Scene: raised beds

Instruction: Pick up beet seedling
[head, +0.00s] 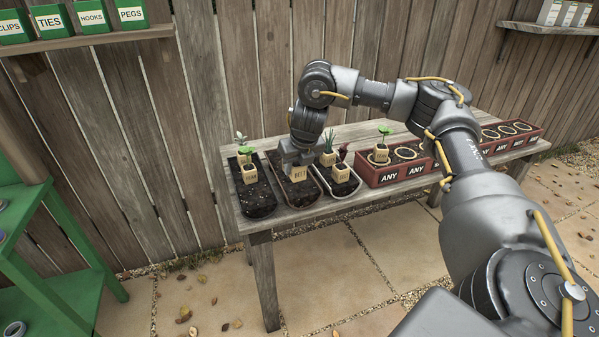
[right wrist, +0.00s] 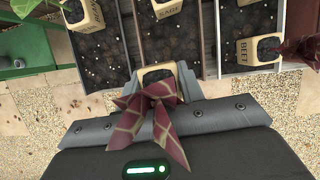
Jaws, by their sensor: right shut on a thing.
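A beet seedling in a tan pot marked BEET (head: 299,173) is between the fingers of my right gripper (head: 299,160), over the middle soil tray. In the right wrist view its dark red, veined leaves (right wrist: 155,122) spread in front of the gripper body, with the pot rim (right wrist: 158,74) beyond them. The leaves hide much of the fingers in that view. I cannot tell whether the pot touches the soil. A second beet seedling pot (head: 342,174) stands in the tray to the right; it also shows in the right wrist view (right wrist: 258,51). My left gripper is not in view.
Other seedling pots stand near, including one in the left tray (head: 249,174) and one behind (head: 329,157). A red planter labelled ANY (head: 388,175) with ringed holes lies right on the wooden bench. A fence rises behind; a green rack (head: 55,230) is at left.

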